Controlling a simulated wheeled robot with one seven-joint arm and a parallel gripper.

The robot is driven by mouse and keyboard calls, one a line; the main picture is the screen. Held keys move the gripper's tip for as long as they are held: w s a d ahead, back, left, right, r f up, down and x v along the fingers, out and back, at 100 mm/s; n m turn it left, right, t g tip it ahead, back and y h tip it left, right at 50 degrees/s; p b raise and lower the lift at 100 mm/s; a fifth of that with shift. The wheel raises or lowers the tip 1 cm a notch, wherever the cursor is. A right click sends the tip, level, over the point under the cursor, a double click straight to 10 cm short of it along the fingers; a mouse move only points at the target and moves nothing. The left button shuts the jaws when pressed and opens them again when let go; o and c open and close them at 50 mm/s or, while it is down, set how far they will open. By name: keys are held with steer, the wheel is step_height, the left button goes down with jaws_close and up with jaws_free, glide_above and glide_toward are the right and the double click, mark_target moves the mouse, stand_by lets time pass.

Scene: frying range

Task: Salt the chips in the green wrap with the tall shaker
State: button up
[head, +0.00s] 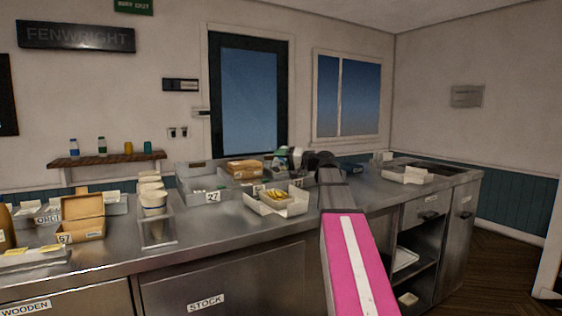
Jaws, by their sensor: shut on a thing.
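Yellow chips (274,194) lie in an open pale tray or wrap (291,210) on the steel counter, in the middle of the head view. I cannot make out a green wrap around them. My arm reaches over the counter from the lower right. My gripper (287,157) is small and dark at its end, behind and above the chips. It is shut on a small pale thing with some green near it. The shape of that thing is mostly hidden, so I cannot tell whether it is the tall shaker.
A brown box (244,169) stands behind the chips, beside a grey bin (211,196) labelled 27. At the left are stacked cups (153,198) in a metal holder and an open brown carton (82,217). A pale tray (407,176) is at the right. Small bottles stand on the wall shelf (107,158).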

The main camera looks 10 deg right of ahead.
step_height(320, 180, up, 3)
steer(key=shift+r, duration=0.2)
steer(key=shift+f, duration=0.2)
step_height(320, 180, down, 3)
steer(key=shift+s+f, duration=0.1)
steer(key=shift+r, duration=0.2)
step_height(320, 180, up, 3)
steer(key=shift+f, duration=0.1)
step_height(320, 180, down, 3)
steer(key=shift+f, duration=0.2)
steer(key=shift+r, duration=0.1)
